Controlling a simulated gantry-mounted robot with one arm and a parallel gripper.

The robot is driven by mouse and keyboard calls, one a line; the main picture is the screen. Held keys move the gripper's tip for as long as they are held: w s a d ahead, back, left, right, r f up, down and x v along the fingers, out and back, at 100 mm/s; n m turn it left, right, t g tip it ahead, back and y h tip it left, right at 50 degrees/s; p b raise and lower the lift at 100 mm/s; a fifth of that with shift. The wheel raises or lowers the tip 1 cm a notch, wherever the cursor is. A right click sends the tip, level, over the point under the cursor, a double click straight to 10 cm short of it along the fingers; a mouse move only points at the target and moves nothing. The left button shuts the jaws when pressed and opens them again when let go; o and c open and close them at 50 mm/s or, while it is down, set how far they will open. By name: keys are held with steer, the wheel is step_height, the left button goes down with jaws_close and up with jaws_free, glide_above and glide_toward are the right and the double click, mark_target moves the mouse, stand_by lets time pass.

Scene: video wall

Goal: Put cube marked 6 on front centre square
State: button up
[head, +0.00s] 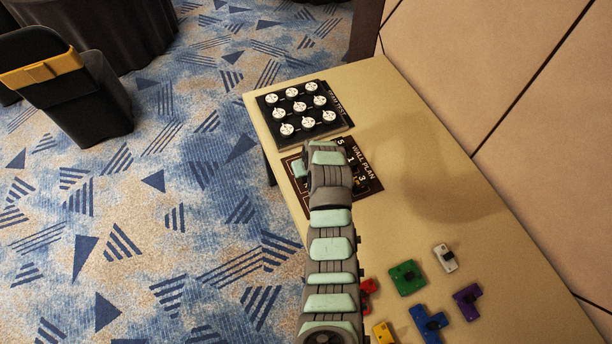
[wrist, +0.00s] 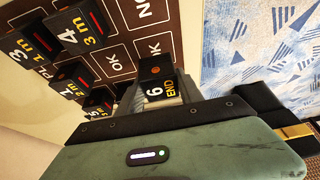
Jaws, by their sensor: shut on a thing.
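Whether the cube touches the mat, I cannot tell. In the head view my arm covers the cube and much of the mat (head: 369,174); my gripper's jaws are hidden there.
Other black cubes, such as the one marked 4 (wrist: 72,28), stand on the mat. A black board with white round pieces (head: 270,100) lies beyond it. A green block (head: 406,278) and other coloured blocks lie nearer; the right tabletop (head: 450,200) is clear.

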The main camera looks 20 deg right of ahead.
steer(key=shift+f, duration=1.75)
steer(key=shift+f, duration=0.1)
steer(key=o, duration=1.4)
steer(key=shift+f, duration=0.1)
